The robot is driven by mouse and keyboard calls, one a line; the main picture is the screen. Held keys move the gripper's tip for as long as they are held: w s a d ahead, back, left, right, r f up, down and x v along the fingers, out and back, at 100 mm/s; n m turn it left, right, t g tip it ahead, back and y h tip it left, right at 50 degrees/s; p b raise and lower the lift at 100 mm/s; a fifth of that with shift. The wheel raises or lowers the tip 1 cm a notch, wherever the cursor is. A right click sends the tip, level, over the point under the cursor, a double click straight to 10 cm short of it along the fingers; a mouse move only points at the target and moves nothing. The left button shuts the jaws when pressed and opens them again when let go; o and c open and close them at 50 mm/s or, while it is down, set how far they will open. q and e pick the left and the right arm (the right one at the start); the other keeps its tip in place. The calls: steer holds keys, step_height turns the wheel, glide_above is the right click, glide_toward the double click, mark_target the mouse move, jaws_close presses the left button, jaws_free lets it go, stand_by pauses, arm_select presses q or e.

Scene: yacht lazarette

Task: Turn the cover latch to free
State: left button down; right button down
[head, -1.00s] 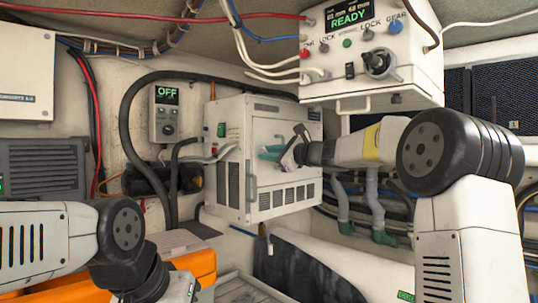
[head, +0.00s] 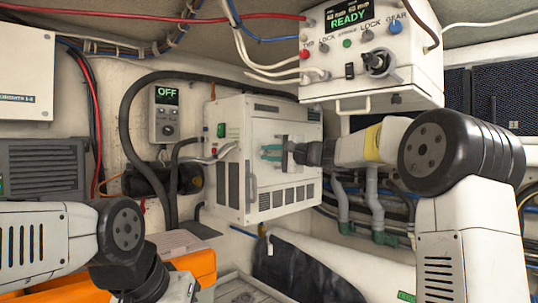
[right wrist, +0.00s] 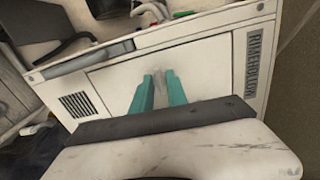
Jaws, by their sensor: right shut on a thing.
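A white boxed unit (head: 232,170) stands against the back wall, with a front cover panel facing me. My right gripper (head: 271,152) is at the upper middle of that panel, its teal fingers pointing at it. In the right wrist view the two teal fingers (right wrist: 158,92) stand close together on a small pale grey piece (right wrist: 160,82), which looks like the cover latch. The fingers and the blur hide most of its shape, so I cannot tell its exact angle. My left arm shows at the lower left, but its gripper is out of the picture.
A control box (head: 370,60) reading READY hangs above my right forearm. A small panel (head: 166,113) reading OFF is on the wall left of the unit. Black hoses (head: 127,130) and grey pipes (head: 374,200) run beside it. An orange case (head: 190,265) lies low in front.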

steer(key=shift+n, duration=0.4)
steer(key=c, duration=1.3)
jaws_free()
steer(key=v, duration=0.7)
steer(key=shift+s+d, duration=0.3)
